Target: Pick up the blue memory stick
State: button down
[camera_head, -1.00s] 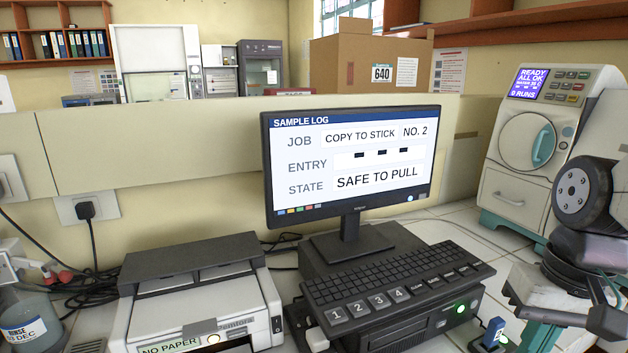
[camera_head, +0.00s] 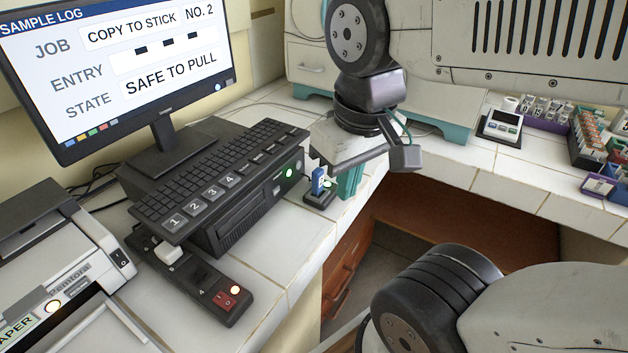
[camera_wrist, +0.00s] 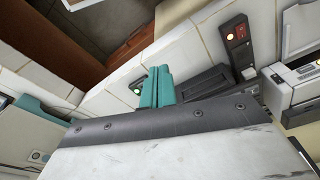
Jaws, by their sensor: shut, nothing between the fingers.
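The blue memory stick (camera_head: 318,180) stands upright in a small dark dock (camera_head: 315,201) with a lit light, at the right end of the computer case, in the head view. My gripper (camera_head: 349,184) has teal fingers, which point down just right of the stick and are apart from it in the picture. The fingers are shut with nothing between them. In the wrist view the shut fingers (camera_wrist: 157,84) show above the grey gripper body. A small lit spot shows left of them; I cannot make out the stick there.
The computer case (camera_head: 245,205) with its keyboard (camera_head: 215,175) is left of the stick. A power strip (camera_head: 195,280) with a red switch lies in front. The monitor (camera_head: 130,80) reads "SAFE TO PULL". The counter edge drops off close to the dock.

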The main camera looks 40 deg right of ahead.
aim_at(317, 175)
jog(key=k, duration=1)
jog(key=u, duration=1.15)
jog(key=i, duration=0.95)
jog(key=z, duration=1.05)
